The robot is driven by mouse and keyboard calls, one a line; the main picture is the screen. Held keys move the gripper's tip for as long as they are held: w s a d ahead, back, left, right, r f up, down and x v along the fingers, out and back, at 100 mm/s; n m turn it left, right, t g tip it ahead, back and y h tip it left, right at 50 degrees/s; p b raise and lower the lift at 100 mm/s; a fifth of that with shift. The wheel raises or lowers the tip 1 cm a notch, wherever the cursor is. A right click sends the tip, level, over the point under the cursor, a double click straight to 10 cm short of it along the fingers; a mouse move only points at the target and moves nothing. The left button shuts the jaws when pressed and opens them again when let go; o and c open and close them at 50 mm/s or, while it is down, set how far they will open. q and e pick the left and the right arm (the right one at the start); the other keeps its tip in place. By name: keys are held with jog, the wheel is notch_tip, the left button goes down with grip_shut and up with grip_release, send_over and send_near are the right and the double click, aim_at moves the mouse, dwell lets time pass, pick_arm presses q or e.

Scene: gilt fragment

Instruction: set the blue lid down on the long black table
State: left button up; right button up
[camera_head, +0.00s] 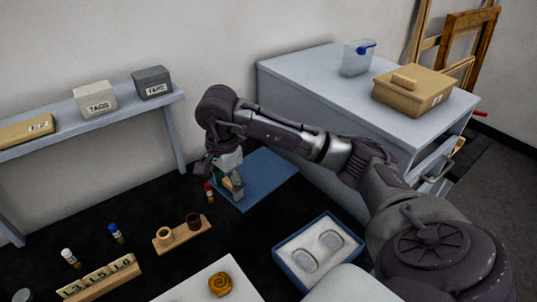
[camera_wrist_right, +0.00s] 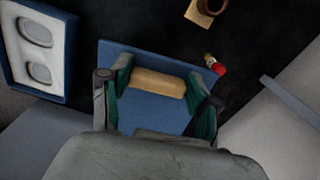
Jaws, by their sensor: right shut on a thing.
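The blue lid (camera_head: 265,178) is a flat rectangular panel with a tan, block-like handle; the lid (camera_wrist_right: 155,108) also shows in the right wrist view. My right gripper (camera_head: 231,184) is shut on the handle (camera_wrist_right: 158,83), with a finger at each end of it. The lid looks roughly level, over the back right of the long black table (camera_head: 245,235), close to the grey cabinet. I cannot tell whether it touches the table. The arm and gripper hide part of it in the head view. My left gripper is out of view.
Shelf boxes (camera_head: 95,98) stand at the left.

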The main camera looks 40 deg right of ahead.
jog(key=d+m, duration=0.1)
jog(key=m, duration=0.1)
jog(key=d+m, duration=0.1)
jog(key=m, duration=0.1)
jog(key=d+f+m+b, duration=0.1)
jog(key=shift+w+d+f+m, duration=0.1)
jog(key=shift+w+d+m, duration=0.2)
jog(key=shift+w+m, duration=0.1)
jog(key=f, duration=0.2)
jog(key=f+p, duration=0.1)
jog(key=f, duration=0.2)
jog(key=shift+w+d+f, duration=0.15)
jog(key=shift+w+f, duration=0.05)
jog(key=shift+f, duration=0.6)
notch_tip(320, 180, down, 3)
jog(key=shift+f+p, duration=0.1)
jog(key=shift+p, duration=0.5)
jog(key=shift+f, duration=0.1)
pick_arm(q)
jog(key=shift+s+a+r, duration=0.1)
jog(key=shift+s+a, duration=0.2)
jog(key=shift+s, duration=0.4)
pick_arm(e)
jog(key=shift+f, duration=0.1)
jog(key=o, duration=1.2)
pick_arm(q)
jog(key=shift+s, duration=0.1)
